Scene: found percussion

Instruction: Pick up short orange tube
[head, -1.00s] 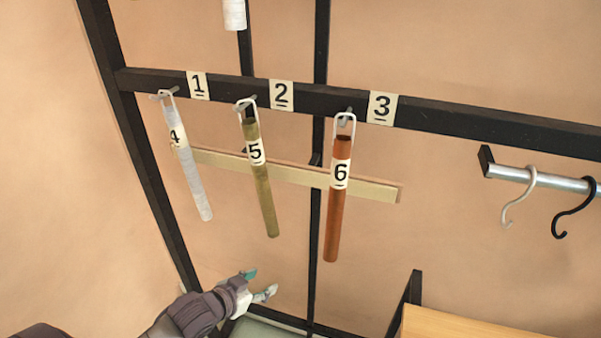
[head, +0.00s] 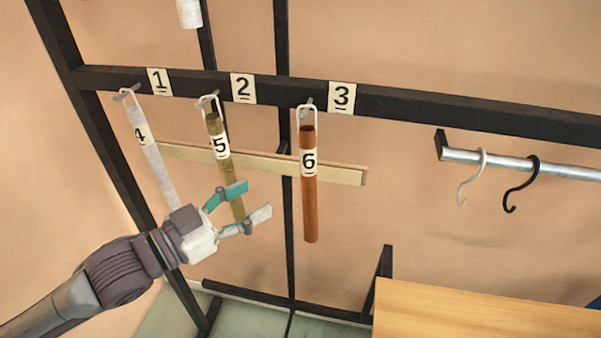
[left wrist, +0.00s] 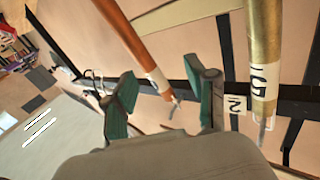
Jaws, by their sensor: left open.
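The orange tube (head: 310,200), labelled 6, hangs upright from a white loop on the black rail, at the right of the three hanging tubes in the head view. My left gripper (head: 252,201) is open and empty. In the head view it is to the left of the orange tube and overlaps the lower part of the brass tube labelled 5. In the left wrist view the orange tube (left wrist: 130,35) runs down between the open fingers (left wrist: 168,105) in the picture, apart from them. My right gripper is not in view.
The brass tube (head: 214,130) and a pale tube (head: 152,160) hang to the left. A wooden strip (head: 260,166) runs behind the tubes. A metal bar (head: 550,168) with hooks is at right, above a wooden tabletop (head: 470,315).

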